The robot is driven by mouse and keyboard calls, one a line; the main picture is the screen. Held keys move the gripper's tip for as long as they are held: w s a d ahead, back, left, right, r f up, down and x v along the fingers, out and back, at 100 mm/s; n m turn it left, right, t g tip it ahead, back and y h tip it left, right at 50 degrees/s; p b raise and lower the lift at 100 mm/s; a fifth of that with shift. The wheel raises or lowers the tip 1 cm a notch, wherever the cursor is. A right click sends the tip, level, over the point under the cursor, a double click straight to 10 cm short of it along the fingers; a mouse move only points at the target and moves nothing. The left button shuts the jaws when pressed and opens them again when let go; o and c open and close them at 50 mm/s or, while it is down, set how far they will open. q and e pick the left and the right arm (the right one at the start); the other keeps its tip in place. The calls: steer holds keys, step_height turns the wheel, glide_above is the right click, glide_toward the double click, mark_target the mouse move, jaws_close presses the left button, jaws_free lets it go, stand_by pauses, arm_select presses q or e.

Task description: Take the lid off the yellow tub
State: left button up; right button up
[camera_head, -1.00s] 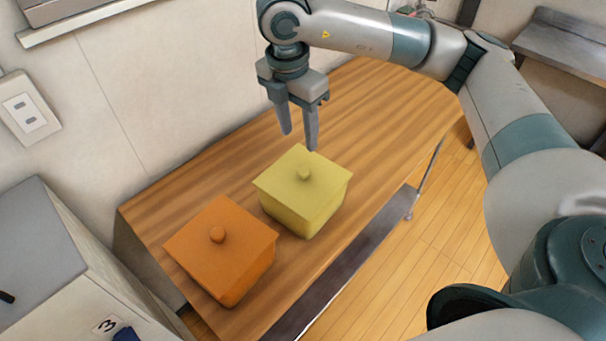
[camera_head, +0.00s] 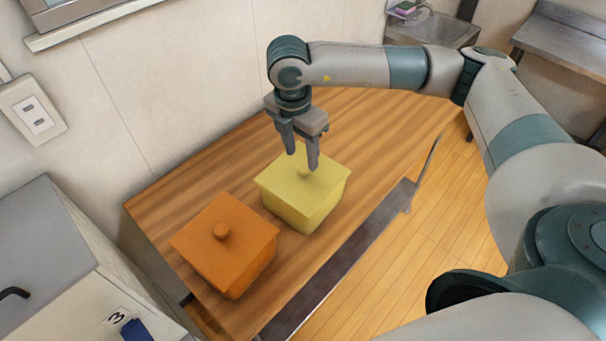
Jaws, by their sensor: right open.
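The yellow tub (camera_head: 303,208) stands on the wooden counter with its yellow lid (camera_head: 281,186) on top. The lid's small round knob (camera_head: 303,173) is partly hidden by my gripper. My right gripper (camera_head: 302,161) points down over the lid. Its two fingers are apart, with the tips close to the knob, one toward each side of it. I cannot tell whether they touch it. Nothing is held. My left gripper is not in view.
An orange tub with a knobbed lid (camera_head: 222,250) stands close to the left of the yellow one. The wooden counter (camera_head: 375,125) is clear behind and to the right. A wall runs behind it. A grey cabinet (camera_head: 45,240) is at the left.

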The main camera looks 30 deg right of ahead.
mark_target(303, 167)
steer(key=shift+d+f+p, duration=0.15)
steer(key=shift+f+p, duration=0.4)
steer(key=shift+p, duration=0.15)
step_height(303, 167, down, 3)
steer(key=shift+w+d+r+p, duration=0.1)
steer(key=shift+w+d+p, duration=0.05)
steer(key=shift+p, duration=0.6)
steer(key=shift+f, duration=0.35)
jaws_close()
